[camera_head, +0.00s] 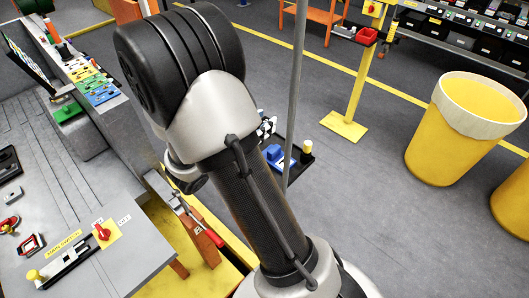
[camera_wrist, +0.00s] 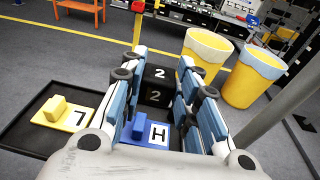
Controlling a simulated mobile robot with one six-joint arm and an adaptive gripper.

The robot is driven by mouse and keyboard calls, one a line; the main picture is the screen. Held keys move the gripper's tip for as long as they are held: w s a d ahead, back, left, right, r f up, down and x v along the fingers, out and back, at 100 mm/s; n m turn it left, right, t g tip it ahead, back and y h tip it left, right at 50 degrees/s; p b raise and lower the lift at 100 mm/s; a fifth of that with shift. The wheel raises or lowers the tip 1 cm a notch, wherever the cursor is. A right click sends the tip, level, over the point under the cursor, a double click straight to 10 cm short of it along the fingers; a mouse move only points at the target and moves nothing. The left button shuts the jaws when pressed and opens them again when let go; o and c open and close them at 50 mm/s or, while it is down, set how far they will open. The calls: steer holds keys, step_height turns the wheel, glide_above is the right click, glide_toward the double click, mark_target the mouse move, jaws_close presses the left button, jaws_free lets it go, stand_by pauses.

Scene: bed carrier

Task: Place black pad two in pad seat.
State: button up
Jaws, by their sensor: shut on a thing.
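Black pad two (camera_wrist: 157,84) is a black block with a white "2" on its top and on the face toward me. It sits between the two blue-and-white fingers of my gripper (camera_wrist: 162,80) in the wrist view, and the gripper is shut on it. In the head view my arm hides most of the gripper; only a small blue-and-white part (camera_head: 266,128) shows. I cannot make out a pad seat in either view.
A black tray (camera_wrist: 22,140) holds a yellow pad (camera_wrist: 63,114) with a black character on it. A thin grey pole (camera_head: 297,80) rises beside the tray. A grey workbench (camera_head: 115,255) with switches stands at left. Yellow bins (camera_head: 447,130) stand at right on open floor.

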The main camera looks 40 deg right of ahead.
step_height(320, 180, down, 19)
steer(key=b, duration=0.5)
steer(key=shift+a+r, duration=0.15)
steer(key=shift+r, duration=0.15)
steer(key=o, duration=0.6)
steer(key=shift+f, duration=0.2)
steer(key=shift+c, duration=0.2)
steer(key=o, duration=0.5)
